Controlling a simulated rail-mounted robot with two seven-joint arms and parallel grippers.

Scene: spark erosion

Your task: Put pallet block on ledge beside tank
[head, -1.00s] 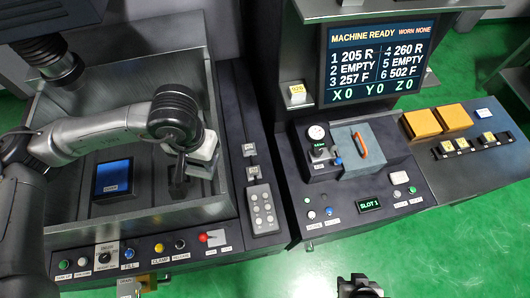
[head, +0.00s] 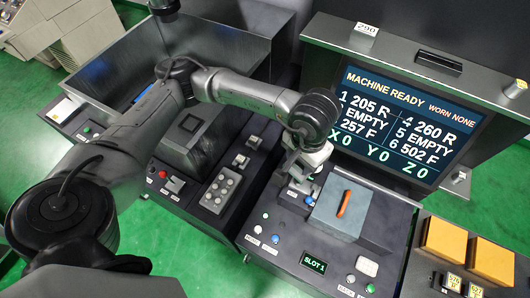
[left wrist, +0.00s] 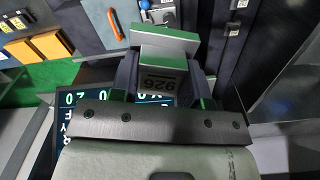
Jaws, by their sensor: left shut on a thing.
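In the head view my left gripper (head: 303,168) hangs over the back left of the console, beside the grey box with an orange handle (head: 343,203). The block is mostly hidden there. The tank (head: 232,38) is the open grey metal box at the upper left. I cannot tell which surface is the ledge. My right gripper is not in view.
The screen (head: 400,120) stands close behind my left gripper. A keypad (head: 220,193) and switches lie between tank and console. Orange blocks (head: 448,242) sit at the lower right. Green floor (head: 200,265) is open in front.

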